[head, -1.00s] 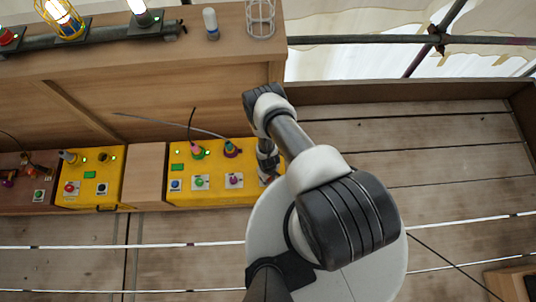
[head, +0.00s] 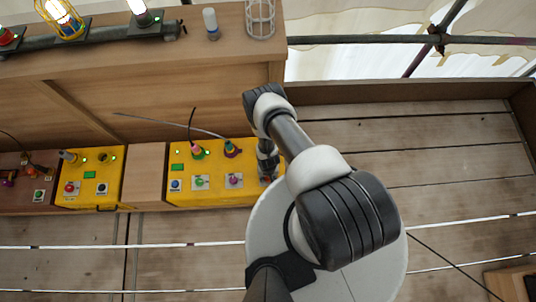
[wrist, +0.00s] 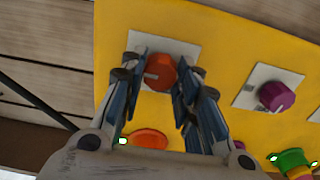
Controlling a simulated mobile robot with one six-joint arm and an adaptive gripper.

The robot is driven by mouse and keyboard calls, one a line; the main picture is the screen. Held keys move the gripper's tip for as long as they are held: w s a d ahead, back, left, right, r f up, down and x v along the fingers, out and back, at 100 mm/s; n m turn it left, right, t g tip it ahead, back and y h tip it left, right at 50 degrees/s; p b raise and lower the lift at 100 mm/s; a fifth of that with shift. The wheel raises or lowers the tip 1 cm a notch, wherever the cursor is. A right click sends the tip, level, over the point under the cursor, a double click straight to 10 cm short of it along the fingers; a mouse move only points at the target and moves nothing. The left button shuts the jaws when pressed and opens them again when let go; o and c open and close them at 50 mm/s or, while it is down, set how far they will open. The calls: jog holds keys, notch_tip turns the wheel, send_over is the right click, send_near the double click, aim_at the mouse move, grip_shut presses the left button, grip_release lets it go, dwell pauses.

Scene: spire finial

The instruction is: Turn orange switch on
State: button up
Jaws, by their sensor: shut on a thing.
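The orange switch (wrist: 161,72) is a round knob on a white plate (wrist: 180,48) on the yellow panel (wrist: 225,50), in the wrist view. A pale mark on the knob points toward the left of the picture. My gripper (wrist: 160,74) is shut on the knob, with one finger on each side of it. In the head view my gripper (head: 267,166) is at the right end of the yellow box (head: 210,195), and the orange switch is mostly hidden there.
A purple knob (wrist: 277,96) is to the right of the orange one. An orange round part (wrist: 148,139) and a green plug (wrist: 292,160) are lower in the wrist view. Another yellow box (head: 90,190) stands to the left.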

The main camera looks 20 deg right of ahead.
dwell(0.4)
jog(key=o, duration=1.1)
jog(key=shift+c, duration=0.2)
notch_tip(320, 180, up, 12)
